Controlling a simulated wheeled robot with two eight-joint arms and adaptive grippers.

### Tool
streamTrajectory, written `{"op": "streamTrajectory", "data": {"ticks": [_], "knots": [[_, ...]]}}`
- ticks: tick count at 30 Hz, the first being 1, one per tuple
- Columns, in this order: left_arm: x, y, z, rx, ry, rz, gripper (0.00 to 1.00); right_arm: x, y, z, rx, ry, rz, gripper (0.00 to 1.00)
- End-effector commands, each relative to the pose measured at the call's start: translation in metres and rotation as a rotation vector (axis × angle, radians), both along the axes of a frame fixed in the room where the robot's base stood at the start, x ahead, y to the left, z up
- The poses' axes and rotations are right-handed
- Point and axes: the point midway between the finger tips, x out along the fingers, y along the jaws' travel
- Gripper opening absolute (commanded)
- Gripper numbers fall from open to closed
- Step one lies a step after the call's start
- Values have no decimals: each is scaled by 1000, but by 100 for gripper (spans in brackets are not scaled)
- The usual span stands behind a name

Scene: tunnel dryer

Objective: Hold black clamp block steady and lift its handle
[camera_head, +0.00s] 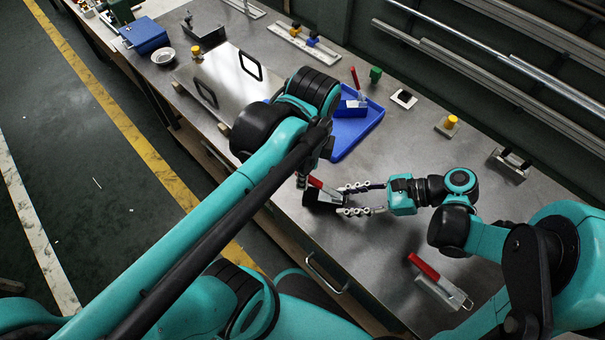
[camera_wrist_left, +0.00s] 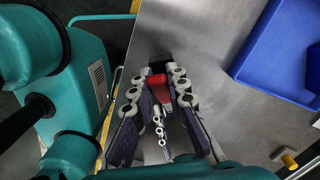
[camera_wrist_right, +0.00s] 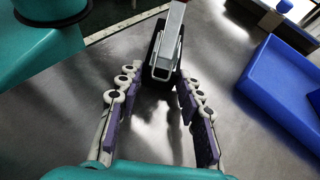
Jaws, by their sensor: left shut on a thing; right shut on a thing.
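The black clamp block (camera_head: 314,197) sits on the metal table near its front edge, with a metal toggle part and a red handle (camera_head: 324,187). My right gripper (camera_head: 341,201) is shut on the block from the right; its fingers show on both sides in the right wrist view (camera_wrist_right: 157,85), with the black block (camera_wrist_right: 152,72) between them. My left gripper (camera_wrist_left: 158,75) comes from above and is shut on the red handle, which shows between its fingers in the left wrist view (camera_wrist_left: 157,86). In the head view my left arm hides most of the left gripper.
A metal plate with black handles (camera_head: 226,80) lies at the left. Small fixtures line the back; the table right of the tray is fairly clear.

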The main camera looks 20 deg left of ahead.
Motion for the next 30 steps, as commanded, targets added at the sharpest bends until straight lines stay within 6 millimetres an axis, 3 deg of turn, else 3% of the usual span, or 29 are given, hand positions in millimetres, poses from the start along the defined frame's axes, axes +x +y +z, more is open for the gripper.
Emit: {"op": "streamTrajectory", "data": {"ticks": [18,30], "knots": [[8,-32,25,377,82,-2,0,-1,0,0,1,0,4,11],[10,-42,31,494,109,4,0,-1,0,0,1,0,3,11]]}}
